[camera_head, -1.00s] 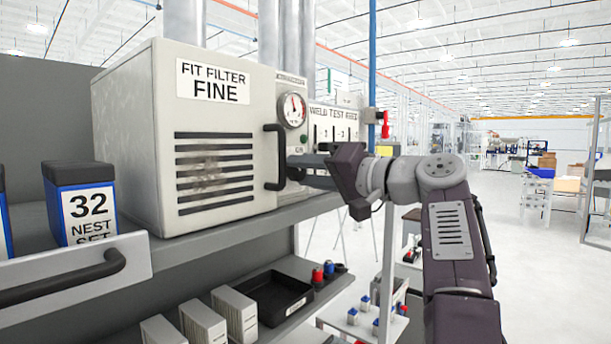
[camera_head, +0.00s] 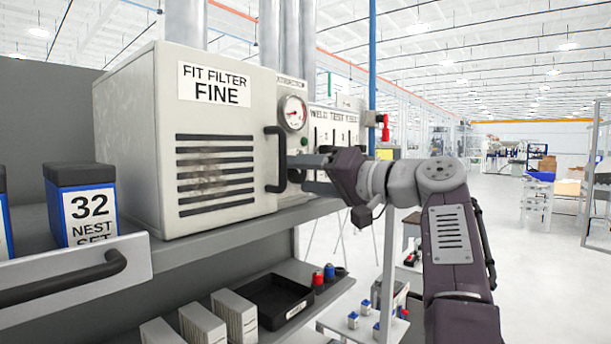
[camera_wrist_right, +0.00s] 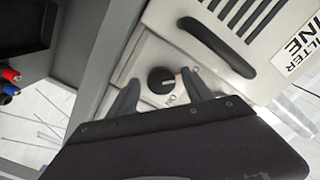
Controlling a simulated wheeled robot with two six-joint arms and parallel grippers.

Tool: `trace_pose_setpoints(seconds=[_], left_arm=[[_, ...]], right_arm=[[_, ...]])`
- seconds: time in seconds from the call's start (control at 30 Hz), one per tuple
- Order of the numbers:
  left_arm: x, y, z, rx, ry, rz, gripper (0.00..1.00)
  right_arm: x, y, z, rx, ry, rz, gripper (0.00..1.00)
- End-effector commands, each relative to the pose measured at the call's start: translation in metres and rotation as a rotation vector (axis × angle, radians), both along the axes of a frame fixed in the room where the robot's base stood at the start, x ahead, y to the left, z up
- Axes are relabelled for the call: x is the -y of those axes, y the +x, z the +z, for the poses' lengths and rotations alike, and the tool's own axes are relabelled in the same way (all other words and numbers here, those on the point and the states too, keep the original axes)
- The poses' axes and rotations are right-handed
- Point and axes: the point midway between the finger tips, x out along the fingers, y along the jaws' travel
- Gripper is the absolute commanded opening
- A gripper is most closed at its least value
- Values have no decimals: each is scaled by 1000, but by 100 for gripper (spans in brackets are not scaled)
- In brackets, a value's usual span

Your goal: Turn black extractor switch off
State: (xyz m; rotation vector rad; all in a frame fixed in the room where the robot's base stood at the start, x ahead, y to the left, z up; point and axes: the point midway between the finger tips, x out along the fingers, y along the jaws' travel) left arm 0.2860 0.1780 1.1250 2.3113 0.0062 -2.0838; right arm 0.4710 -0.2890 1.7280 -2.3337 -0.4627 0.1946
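The black extractor switch (camera_wrist_right: 161,80) is a round knob on the light front panel of the filter box (camera_head: 215,215). It shows in the right wrist view, with a red mark at its right edge. Part of the lettering beside it reads ON, turned in the picture. My right gripper (camera_wrist_right: 160,94) is open, one finger on each side of the knob, with visible gaps. In the head view the right gripper (camera_head: 302,174) is at the box's right front, beyond the black handle, and the switch is hidden there. My left gripper is out of view.
The black handle (camera_head: 275,160) stands out close to the right gripper's fingers. A pressure gauge (camera_head: 293,112) is above. A grey shelf (camera_head: 240,236) carries the box, and a black tray (camera_head: 272,300) lies below. Open floor is at the right.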

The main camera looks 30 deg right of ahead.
Motion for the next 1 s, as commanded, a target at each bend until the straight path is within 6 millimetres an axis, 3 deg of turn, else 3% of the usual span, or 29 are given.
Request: trace_pose_setpoints(seconds=[0.27,0.6,0.7,1.0], left_arm=[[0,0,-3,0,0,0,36],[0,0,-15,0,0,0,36],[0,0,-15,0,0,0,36],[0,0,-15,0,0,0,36]], right_arm=[[4,-9,0,3,-1,-4,59],[31,-70,0,2,0,-7,59],[34,-80,0,1,1,-4,59],[34,-84,1,1,1,0,59]])
